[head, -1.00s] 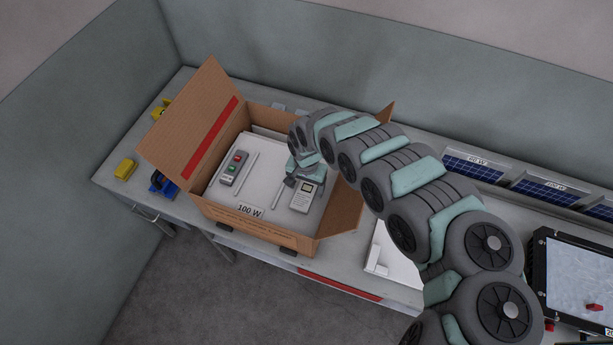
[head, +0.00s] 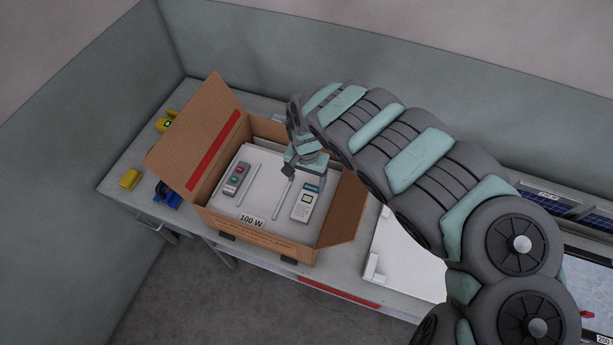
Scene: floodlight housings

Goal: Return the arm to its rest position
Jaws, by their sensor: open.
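My arm arches in from the lower right of the head view. My gripper (head: 289,173) points down above the open cardboard box, with its jaws open and empty. It is above and left of a grey handheld device with a small screen (head: 306,202), and apart from it. The device lies on the white panel labelled 100 W (head: 262,187) inside the box. My wrist hides part of the box's back side.
A grey control box with red and green buttons (head: 236,178) lies on the panel's left. A yellow block (head: 129,179) and a blue tool (head: 166,194) are left. A white panel (head: 400,262) and solar panels (head: 548,200) are right.

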